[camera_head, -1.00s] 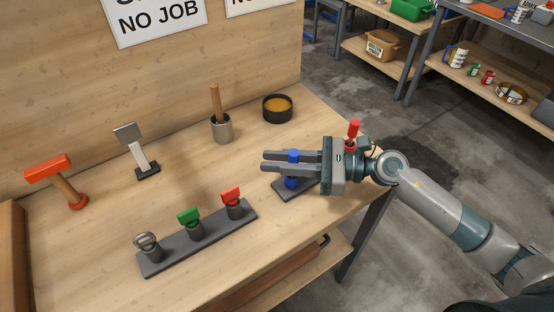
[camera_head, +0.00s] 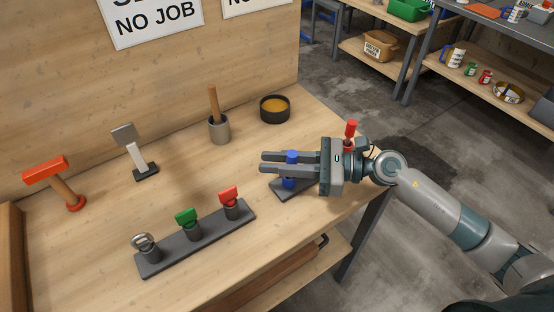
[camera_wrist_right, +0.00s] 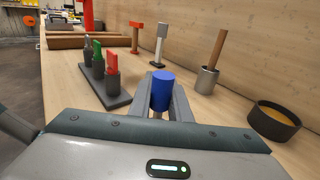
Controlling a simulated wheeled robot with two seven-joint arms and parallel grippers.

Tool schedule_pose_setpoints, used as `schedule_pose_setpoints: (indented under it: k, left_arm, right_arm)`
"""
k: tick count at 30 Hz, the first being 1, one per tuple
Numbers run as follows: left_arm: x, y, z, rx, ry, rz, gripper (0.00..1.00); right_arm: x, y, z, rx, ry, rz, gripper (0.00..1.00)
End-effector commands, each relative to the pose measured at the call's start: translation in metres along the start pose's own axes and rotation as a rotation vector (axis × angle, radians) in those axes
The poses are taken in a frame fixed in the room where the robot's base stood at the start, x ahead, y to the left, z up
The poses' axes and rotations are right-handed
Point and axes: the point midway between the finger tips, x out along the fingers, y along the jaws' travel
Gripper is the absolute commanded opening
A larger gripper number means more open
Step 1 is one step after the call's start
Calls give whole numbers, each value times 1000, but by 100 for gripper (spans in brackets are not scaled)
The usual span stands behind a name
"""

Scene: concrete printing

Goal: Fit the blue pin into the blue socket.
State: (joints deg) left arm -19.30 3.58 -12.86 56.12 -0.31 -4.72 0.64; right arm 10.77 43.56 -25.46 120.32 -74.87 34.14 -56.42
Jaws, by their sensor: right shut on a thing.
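My right gripper (camera_head: 264,162) reaches in from the right and is shut on the blue pin (camera_head: 291,156). The pin's top stands above the fingers. In the right wrist view the blue pin (camera_wrist_right: 162,91) is upright between the two finger pads. More blue (camera_head: 289,184) shows just below the fingers, over a dark base plate (camera_head: 284,195) on the bench. The blue socket cannot be told apart from the pin there, and the fingers hide how deep the pin sits. My left gripper is not in view.
A dark rack (camera_head: 213,233) with grey, green and red-topped pieces stands front left. A red hammer (camera_head: 60,183), a grey-headed tool (camera_head: 132,148), a cup with a wooden handle (camera_head: 218,131) and a black bowl (camera_head: 274,110) stand behind. A red-topped piece (camera_head: 351,129) stands behind my wrist.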

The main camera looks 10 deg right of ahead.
Motion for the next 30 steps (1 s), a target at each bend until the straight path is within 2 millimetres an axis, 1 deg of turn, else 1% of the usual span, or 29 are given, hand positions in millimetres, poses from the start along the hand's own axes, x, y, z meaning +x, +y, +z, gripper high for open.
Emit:
schedule_pose_setpoints:
  k: [1,2,18,30]
  left_arm:
    - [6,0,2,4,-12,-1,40]
    - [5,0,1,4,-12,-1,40]
    - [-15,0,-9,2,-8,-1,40]
    - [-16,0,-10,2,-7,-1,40]
  right_arm:
    - [0,2,-2,2,0,5,0]
    - [0,2,-1,2,0,5,0]
    - [-2,0,27,-2,-3,-1,0]
    - [-2,0,30,-2,-4,-1,0]
